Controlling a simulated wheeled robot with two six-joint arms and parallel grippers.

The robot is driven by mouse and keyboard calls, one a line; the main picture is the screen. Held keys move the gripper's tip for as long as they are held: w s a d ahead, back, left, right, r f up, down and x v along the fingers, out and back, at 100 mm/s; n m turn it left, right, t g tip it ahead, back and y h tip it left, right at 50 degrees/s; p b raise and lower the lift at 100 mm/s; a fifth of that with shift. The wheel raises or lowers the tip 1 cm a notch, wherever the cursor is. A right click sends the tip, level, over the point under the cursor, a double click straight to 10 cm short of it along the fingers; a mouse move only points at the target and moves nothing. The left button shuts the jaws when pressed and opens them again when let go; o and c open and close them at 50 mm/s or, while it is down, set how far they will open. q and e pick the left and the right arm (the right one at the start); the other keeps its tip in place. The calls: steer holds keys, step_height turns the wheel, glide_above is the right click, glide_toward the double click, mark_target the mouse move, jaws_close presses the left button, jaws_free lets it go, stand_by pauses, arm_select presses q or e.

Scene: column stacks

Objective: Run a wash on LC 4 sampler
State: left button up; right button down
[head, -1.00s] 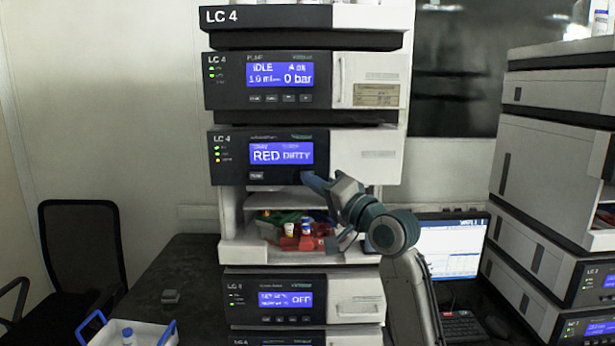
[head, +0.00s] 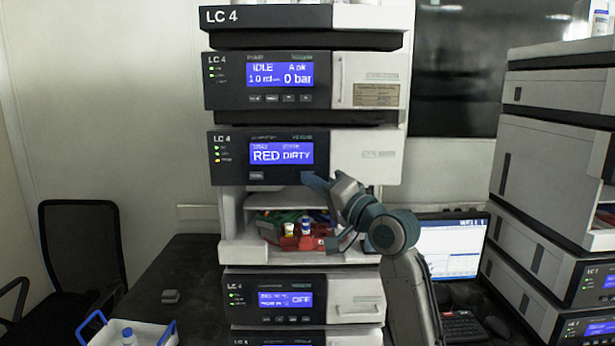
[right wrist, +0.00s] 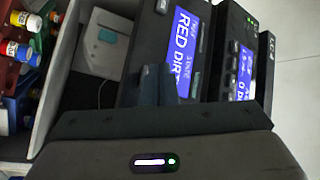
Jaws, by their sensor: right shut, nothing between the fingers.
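The LC 4 sampler (head: 230,170) is the module in the middle of the stack. Its blue screen (head: 281,153) reads RED and DIRTY. A small button (head: 256,175) sits below the screen at the left. My right gripper (head: 306,177) is shut and empty, close in front of the sampler's lower panel, right of the button; I cannot tell whether it touches. In the right wrist view the sampler screen (right wrist: 186,52) shows sideways beyond the dark fingertips (right wrist: 150,88). My left gripper is not in view.
Below the sampler is an open bay with red and green racks (head: 311,242) and several vials. The LC 4 pump (head: 229,95) is above; another module (head: 237,312) is below. A blue-handled tray (head: 97,338) stands lower left. Another stack (head: 550,150) and a laptop (head: 450,250) are right.

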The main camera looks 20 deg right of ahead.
steer(key=shift+w+d, duration=0.1)
steer(key=shift+w, duration=0.3)
steer(key=shift+w+d+p, duration=0.1)
steer(key=shift+w+p, duration=0.2)
steer(key=shift+w, duration=0.1)
stand_by(0.6)
steer(key=shift+s, duration=0.2)
steer(key=shift+s+a+p, duration=0.2)
steer(key=shift+s+p, duration=0.2)
steer(key=shift+s, duration=0.25)
steer(key=s+p, duration=0.1)
steer(key=s, duration=0.1)
steer(key=s+a+p, duration=0.1)
steer(key=s, duration=0.1)
steer(key=shift+s+a, duration=0.2)
steer(key=shift+s, duration=0.15)
